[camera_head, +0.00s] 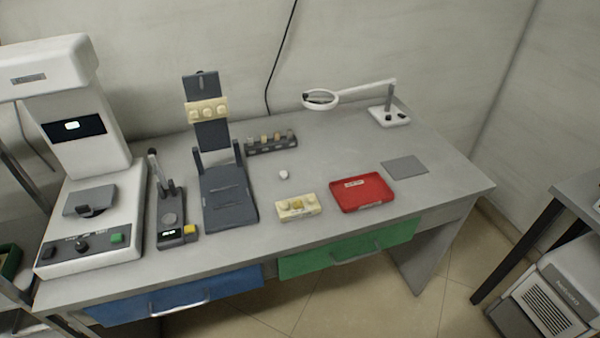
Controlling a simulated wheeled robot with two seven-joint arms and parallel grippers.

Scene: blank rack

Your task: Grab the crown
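A small white piece that looks like the crown (283,174) lies alone on the grey table, near its middle. It is too small in the picture to make out its shape. Just in front of it sits a cream block (284,212) with yellowish tooth-like lumps on top. Neither of my grippers is in view, and nothing touches the white piece.
A red tray (362,194) lies right of the block. A dark rack (271,144) with small pieces stands behind the crown. A dark stand (229,195) and white machine (92,215) are left. A magnifier lamp (390,116) and grey mat (405,167) are right.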

